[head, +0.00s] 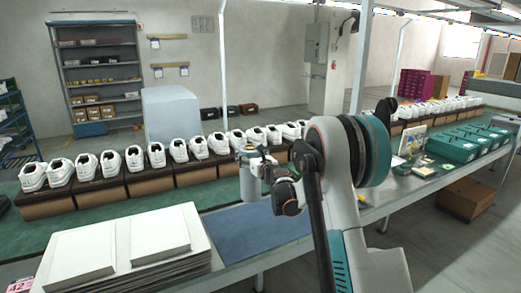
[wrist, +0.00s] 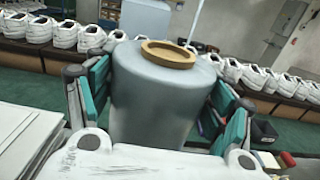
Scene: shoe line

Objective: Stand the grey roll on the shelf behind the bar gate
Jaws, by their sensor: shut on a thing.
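The grey roll (wrist: 158,105) stands roughly upright between the teal-padded fingers of my gripper (wrist: 165,98) in the wrist view. A tan ring (wrist: 170,54) shows on its top. In the head view my gripper (head: 257,172) is shut on the roll (head: 252,186), above the table near the shoe row; my arm hides part of it. A blue-grey shelf unit (head: 101,68) stands against the back wall, far from the gripper. I cannot make out a bar gate in either view.
A long row of white shoes (head: 157,155) on brown boxes runs behind the gripper. A stack of white boards (head: 130,245) lies at front left. A bare blue mat (head: 258,234) lies below the roll. Teal boxes (head: 455,146) stand at right. A metal post (head: 222,65) rises behind the shoes.

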